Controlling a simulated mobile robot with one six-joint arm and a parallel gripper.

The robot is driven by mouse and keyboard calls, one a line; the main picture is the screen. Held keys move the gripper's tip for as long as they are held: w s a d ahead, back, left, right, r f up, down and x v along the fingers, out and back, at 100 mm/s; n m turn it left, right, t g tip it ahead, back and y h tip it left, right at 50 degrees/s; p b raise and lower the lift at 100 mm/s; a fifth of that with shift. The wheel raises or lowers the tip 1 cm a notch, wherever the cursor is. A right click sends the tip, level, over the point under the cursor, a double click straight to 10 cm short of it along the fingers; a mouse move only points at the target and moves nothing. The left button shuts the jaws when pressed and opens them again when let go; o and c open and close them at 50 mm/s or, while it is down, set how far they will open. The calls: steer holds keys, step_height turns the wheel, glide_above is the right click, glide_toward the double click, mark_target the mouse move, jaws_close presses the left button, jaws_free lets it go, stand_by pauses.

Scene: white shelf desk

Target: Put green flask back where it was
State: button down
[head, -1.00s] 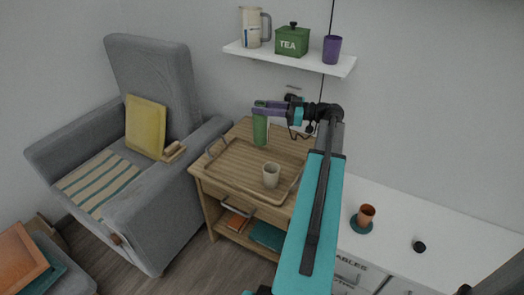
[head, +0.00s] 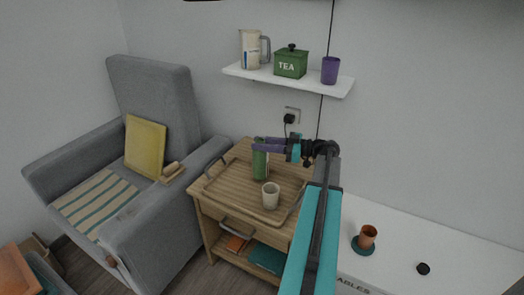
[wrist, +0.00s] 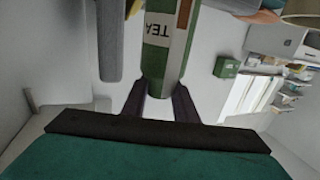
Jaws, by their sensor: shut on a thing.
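The green flask (head: 260,165) is upright between the purple fingers of my gripper (head: 264,145), which is shut on it near its top. It is over the wooden tray (head: 228,196), behind the pale cup. Its base appears at or just above the tray's surface; I cannot tell whether they touch. In the wrist view the flask (wrist: 168,45) fills the space between the dark fingers and shows a pale band with lettering.
The pale cup (head: 271,195) stands on the tray, in front of the flask. The tray lies on a wooden cart (head: 207,210) beside the grey armchair (head: 160,90). A shelf (head: 300,84) holds a jug (head: 250,50), green tea tin (head: 290,64) and purple cup (head: 330,70). The tray's left is clear.

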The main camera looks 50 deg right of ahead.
steer(key=shift+f, duration=1.45)
steer(key=c, duration=1.4)
jaws_free()
steer(key=shift+f, duration=0.15)
steer(key=v, duration=1.2)
steer(key=shift+p, duration=0.35)
